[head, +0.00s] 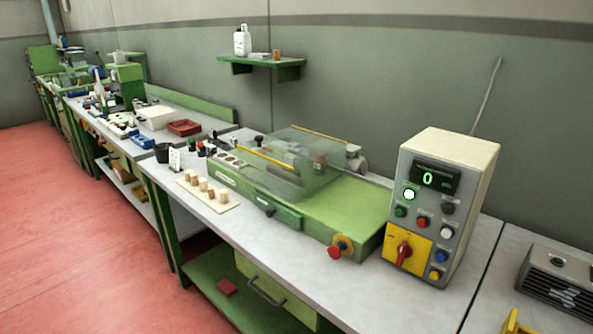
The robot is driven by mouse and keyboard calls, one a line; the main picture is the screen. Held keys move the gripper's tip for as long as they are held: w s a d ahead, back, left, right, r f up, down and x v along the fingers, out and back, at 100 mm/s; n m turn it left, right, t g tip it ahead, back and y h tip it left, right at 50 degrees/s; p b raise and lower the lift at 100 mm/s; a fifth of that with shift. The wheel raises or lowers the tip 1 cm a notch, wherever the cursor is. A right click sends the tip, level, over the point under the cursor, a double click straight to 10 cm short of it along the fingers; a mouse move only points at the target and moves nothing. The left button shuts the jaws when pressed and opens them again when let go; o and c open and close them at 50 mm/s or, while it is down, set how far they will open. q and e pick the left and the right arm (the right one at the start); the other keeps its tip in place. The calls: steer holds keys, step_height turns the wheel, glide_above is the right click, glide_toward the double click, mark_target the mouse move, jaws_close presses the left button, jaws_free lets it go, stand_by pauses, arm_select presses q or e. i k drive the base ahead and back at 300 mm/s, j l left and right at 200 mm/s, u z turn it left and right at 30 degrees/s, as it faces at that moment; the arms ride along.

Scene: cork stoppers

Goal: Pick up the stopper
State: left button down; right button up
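Several small tan cork stoppers (203,185) stand in a row on a thin pale board (233,206). The board lies on the grey workbench (272,235), near its front edge and left of the green machine (340,219). They look upright and apart from the gripping parts of my arms, as neither gripper shows in the head view. A small brown cylinder (277,54) on the green wall shelf (284,72) looks similar, but it is too small to tell what it is.
A grey control box (436,205) with buttons stands right of the machine. A black cup (162,153) and a white card (175,160) stand behind the board. A clear cover (300,165) tops the machine. Red floor (60,230) is open at left.

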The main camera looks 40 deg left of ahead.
mark_target(224, 199)
steer(key=u, duration=1.8)
steer(key=z, duration=0.4)
steer(key=i+j+z, duration=0.15)
steer(key=j+z, duration=0.15)
steer(key=z, duration=0.15)
steer(key=i+j+z, duration=0.1)
steer(key=j+z, duration=0.75)
steer(key=j, duration=0.35)
steer(key=j+z, duration=0.1)
steer(key=j, duration=0.85)
